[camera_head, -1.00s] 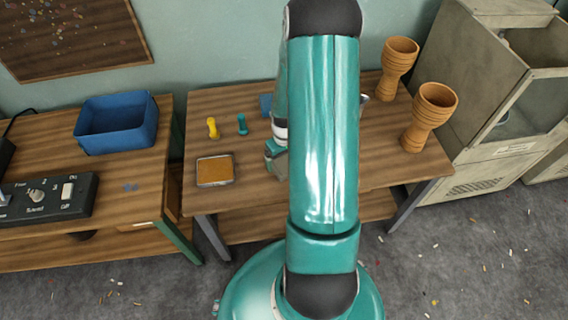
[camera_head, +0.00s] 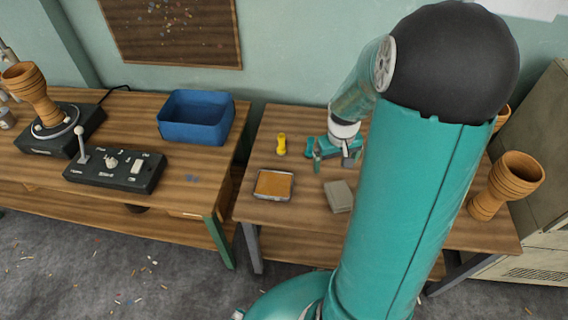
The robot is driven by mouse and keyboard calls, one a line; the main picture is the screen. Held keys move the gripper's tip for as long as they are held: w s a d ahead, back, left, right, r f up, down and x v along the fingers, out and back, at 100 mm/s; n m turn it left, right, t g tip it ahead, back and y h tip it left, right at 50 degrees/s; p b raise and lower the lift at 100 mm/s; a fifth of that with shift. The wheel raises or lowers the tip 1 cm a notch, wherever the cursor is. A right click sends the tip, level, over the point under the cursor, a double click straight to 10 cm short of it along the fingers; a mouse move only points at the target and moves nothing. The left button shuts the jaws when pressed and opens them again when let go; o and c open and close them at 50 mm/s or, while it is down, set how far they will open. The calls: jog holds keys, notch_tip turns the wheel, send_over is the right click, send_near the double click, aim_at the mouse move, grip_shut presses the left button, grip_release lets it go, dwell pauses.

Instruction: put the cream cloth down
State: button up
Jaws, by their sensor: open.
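A small grey-beige folded pad, which looks like the cream cloth (camera_head: 339,196), lies flat on the right-hand table (camera_head: 262,213), right of a shallow tray. My gripper (camera_head: 334,161) is over the same table, just behind the cloth in the picture, with its fingers apart. A gap shows between gripper and cloth, and the fingers hold nothing that I can see. My arm hides much of the table's right part.
The orange-filled tray (camera_head: 273,184) is left of the cloth. Goblet drums (camera_head: 507,185) stand at right. The left table holds a blue bin (camera_head: 196,117), a control box (camera_head: 115,169) and a drum on a turntable (camera_head: 34,94).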

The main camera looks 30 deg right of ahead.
jog(key=s+a+r+t, duration=0.1)
jog(key=s+a+r, duration=0.2)
jog(key=a+r, duration=0.4)
jog(key=s+a+r+n+t, duration=0.1)
jog(key=s+a+r+t, duration=0.1)
jog(key=s+a+r, duration=0.2)
jog(key=s+a+r+n+t+y, duration=0.1)
jog(key=s+a+r, duration=0.2)
jog(key=a+r, duration=0.7)
jog(key=shift+s+a+r+t, duration=0.35)
jog(key=shift+a+t, duration=0.05)
jog(key=shift+a, duration=0.15)
jog(key=shift+d, duration=0.15)
